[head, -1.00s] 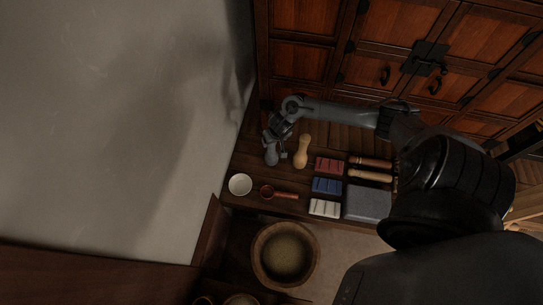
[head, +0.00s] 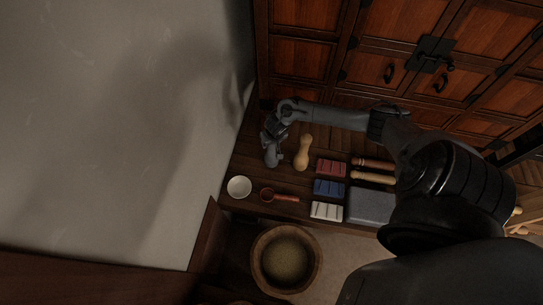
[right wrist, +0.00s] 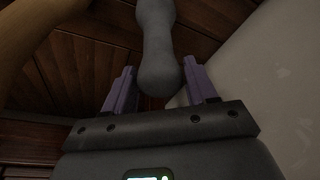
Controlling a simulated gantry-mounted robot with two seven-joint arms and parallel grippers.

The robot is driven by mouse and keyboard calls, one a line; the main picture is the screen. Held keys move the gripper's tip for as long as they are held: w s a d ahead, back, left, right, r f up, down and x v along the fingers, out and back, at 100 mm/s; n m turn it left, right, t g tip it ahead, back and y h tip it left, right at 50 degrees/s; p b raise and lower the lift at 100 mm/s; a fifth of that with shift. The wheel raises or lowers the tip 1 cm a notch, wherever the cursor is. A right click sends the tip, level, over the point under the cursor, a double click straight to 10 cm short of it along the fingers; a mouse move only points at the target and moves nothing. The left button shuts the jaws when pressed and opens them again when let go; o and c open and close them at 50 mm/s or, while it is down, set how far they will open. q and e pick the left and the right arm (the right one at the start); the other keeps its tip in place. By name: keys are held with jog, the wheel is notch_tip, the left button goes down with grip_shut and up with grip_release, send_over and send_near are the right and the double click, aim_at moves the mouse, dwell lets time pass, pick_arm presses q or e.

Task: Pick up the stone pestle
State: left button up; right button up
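The grey stone pestle (head: 273,156) stands on the dark wooden shelf near the pale wall, just left of a tan wooden bottle-shaped thing. In the right wrist view the pestle (right wrist: 157,50) has a narrow waist, and its rounded end lies between the two purple fingers. My right gripper (right wrist: 160,80) appears open around this end, with a finger on each side. Any gap at the fingertips is too small to judge. In the head view my right wrist covers the upper part of the pestle. My left gripper is not in view.
The tan bottle-shaped thing (head: 304,152) stands close on the right. A white bowl (head: 239,187) and a red-brown scoop (head: 278,195) lie in front. Red, blue and white blocks (head: 328,187) and a grey slab (head: 370,205) are further right. A large bowl (head: 286,258) sits lower down.

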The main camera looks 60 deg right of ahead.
jog(key=c, duration=0.7)
jog(key=shift+r, duration=0.1)
jog(key=shift+c, duration=0.9)
jog(key=shift+r, duration=0.1)
